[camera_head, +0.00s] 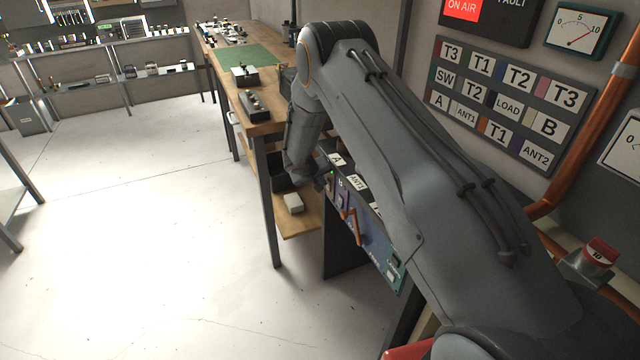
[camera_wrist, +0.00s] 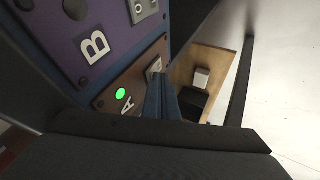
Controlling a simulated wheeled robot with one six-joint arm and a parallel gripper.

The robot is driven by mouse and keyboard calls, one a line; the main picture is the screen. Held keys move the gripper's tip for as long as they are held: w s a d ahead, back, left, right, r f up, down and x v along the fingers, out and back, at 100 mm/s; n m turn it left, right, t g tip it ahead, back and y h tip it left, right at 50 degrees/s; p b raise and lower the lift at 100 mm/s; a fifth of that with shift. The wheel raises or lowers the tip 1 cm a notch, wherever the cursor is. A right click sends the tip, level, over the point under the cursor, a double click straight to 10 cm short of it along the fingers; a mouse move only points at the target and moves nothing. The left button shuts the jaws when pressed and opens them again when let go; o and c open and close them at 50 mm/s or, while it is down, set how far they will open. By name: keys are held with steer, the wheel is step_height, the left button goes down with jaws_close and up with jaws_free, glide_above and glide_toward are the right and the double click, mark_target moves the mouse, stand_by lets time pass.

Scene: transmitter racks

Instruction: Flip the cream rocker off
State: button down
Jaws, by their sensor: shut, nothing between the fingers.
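In the wrist view my gripper (camera_wrist: 160,82) is shut and empty, with its finger ends in front of a brown plate (camera_wrist: 108,100). The plate carries a lit green lamp (camera_wrist: 121,94) and a label A (camera_wrist: 126,106). A pale, cream-looking piece (camera_wrist: 153,69) shows at the plate's far end, right by the fingertips; they partly cover it. I take it for the rocker, but its tilt, and whether I touch it, I cannot tell. In the head view my arm hides most of the control panel (camera_head: 373,244), and the rocker cannot be made out.
An orange lever (camera_head: 354,226) sticks out of the panel. A wooden bench (camera_head: 262,126) with small devices stands behind it; a white box (camera_head: 293,203) sits on its low shelf. An orange pipe (camera_head: 590,125) runs down the right wall. The floor at left is clear.

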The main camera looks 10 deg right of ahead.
mark_target(328, 176)
steer(key=shift+w+d+r, duration=0.2)
steer(key=shift+d+r, duration=0.1)
steer(key=shift+d, duration=0.4)
steer(key=shift+r, duration=0.1)
steer(key=shift+w+r, duration=0.2)
steer(key=shift+r, duration=0.7)
steer(key=s+a+r+b, duration=0.3)
steer(key=s+a+r, duration=0.3)
steer(key=a, duration=0.3)
steer(key=shift+r+b, duration=0.2)
steer(key=shift+b, duration=0.15)
steer(key=shift+s+a+f, duration=0.1)
steer(key=shift+a, duration=0.05)
